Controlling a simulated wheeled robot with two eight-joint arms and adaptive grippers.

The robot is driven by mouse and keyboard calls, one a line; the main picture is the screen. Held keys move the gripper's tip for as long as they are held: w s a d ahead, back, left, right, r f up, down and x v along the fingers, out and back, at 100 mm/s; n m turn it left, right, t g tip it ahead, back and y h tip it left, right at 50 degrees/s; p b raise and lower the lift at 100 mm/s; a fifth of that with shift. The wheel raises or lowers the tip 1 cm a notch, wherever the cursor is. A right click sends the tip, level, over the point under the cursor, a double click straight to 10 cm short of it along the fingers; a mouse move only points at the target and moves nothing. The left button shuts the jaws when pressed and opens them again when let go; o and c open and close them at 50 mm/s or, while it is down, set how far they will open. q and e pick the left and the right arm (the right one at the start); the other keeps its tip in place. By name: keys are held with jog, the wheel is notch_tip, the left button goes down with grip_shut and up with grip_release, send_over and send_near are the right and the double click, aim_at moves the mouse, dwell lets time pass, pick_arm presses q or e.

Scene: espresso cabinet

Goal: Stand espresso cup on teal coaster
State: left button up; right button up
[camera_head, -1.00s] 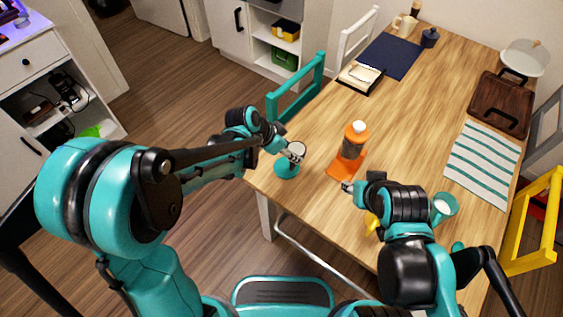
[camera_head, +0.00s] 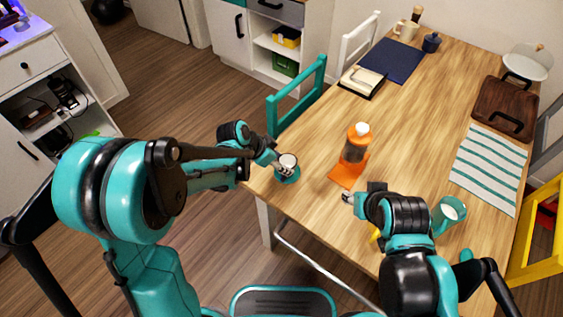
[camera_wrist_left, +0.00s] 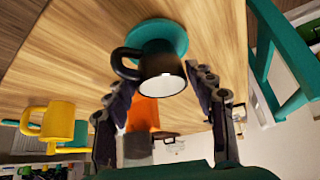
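The espresso cup (camera_head: 288,160) is dark outside and white inside; its handle shows in the left wrist view (camera_wrist_left: 122,65). The round teal coaster (camera_head: 287,178) lies at the table's near-left edge. The cup is upright over the coaster, its base overlapping the coaster (camera_wrist_left: 178,32) in the left wrist view; I cannot tell whether it rests fully on it. My left gripper (camera_head: 281,168) has its fingers on both sides of the cup, apparently closed on it. My right gripper (camera_head: 348,197) is low over the table's near edge; its fingers are too small to read.
An orange bottle (camera_head: 357,142) stands on an orange mat (camera_head: 342,177) right of the coaster. A yellow mug (camera_wrist_left: 58,122) and a teal cup (camera_head: 450,209) are near my right arm. A teal chair (camera_head: 300,95) stands at the left edge.

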pick_arm(q)
jog(key=shift+o, duration=0.9)
jog(key=shift+r, duration=0.2)
jog(key=p+v, duration=0.5)
jog(key=v, duration=0.6)
jog(key=s+a+r+n+t+y, duration=0.2)
jog(key=s+a+r+n, duration=0.1)
jog(key=s+a+n, duration=0.2)
jog(key=s+a+r+n+t+y, duration=0.1)
jog(key=s+a+r+n+y, duration=0.2)
jog(key=s+a+n, duration=0.3)
jog(key=shift+s+r+n+t+y, duration=0.35)
jog(key=shift+s+r, duration=0.2)
jog(key=shift+s, duration=1.4)
